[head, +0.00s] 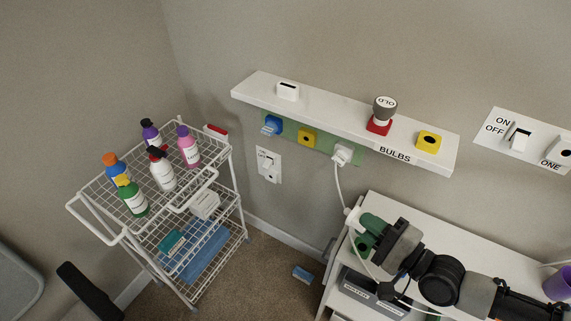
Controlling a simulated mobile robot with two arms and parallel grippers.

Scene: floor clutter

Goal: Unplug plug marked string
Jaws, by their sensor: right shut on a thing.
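A white plug (342,153) sits in a socket on the green strip (320,142) below the wall shelf. Its white cord (338,185) hangs down to my right gripper. A blue plug (271,125) sits at the left end of the strip, beside a yellow socket (307,137). I cannot read any mark "string" on either plug. My right gripper (358,226), with green parts at its end, is low over the white table, below the white plug and apart from it. It appears shut on the white cord; the exact hold is partly hidden. My left gripper is out of view.
The wall shelf (270,96) holds a red-based knob (380,117) and a "BULBS" label. A wire cart (125,236) with several bottles stands at left. A white table (455,245) lies under my right arm, with a purple cup (558,285). Switch plates are on the wall.

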